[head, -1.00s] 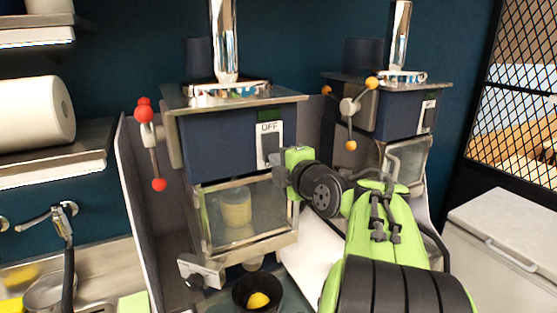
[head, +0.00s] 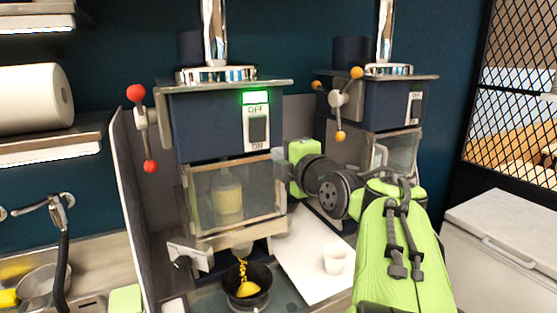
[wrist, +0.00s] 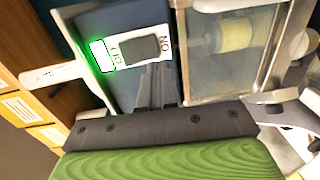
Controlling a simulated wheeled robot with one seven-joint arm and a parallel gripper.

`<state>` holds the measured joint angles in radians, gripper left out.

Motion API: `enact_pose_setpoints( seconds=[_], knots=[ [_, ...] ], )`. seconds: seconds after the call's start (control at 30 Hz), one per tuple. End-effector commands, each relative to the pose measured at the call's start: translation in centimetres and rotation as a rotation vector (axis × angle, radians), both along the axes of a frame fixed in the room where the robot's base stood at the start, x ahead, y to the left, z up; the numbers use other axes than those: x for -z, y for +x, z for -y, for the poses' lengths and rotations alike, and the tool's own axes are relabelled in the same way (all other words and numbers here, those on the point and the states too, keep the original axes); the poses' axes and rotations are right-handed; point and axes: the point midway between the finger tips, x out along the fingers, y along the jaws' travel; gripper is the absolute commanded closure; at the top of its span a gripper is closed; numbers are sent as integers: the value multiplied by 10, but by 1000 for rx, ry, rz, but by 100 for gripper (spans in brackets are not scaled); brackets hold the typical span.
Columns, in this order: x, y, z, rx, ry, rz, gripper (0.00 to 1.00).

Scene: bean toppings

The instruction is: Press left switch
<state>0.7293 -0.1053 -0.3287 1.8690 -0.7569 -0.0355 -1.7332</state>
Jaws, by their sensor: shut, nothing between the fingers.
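The left switch (head: 257,128) is a dark rocker on a white OFF/ON plate, on the front of the left blue machine (head: 205,122). A green light (head: 256,98) glows above it. In the wrist view the switch (wrist: 141,50) sits just beyond the fingertips of my gripper (wrist: 156,75). The gripper is shut and empty, with its fingers close to the plate; I cannot tell whether they touch it. In the head view the fingers are hidden behind my arm's end. Yellow pieces fall from the machine's spout into a dark bowl (head: 262,275).
A second blue machine (head: 370,105) with its own switch (head: 414,107) stands to the right. A white cup (head: 335,260) stands on a pale board between them. Red-knobbed handles (head: 143,130) stick out on the left machine's left side. A sink is at the lower left.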

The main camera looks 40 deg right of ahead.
Motion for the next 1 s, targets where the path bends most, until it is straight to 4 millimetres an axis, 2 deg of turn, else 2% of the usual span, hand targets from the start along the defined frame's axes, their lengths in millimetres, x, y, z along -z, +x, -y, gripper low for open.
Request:
enact_pose_setpoints(
  seconds=[0.03,0.3,0.4,0.53,1.0],
  knots=[
    [6,-8,-3,-1,1,-1,100],
    [13,-57,-18,-2,1,-1,100],
    [14,-69,-21,-3,2,-2,100],
    [14,-74,-23,-4,3,-4,100],
    [13,-74,-23,-4,2,-3,100]
  ],
)
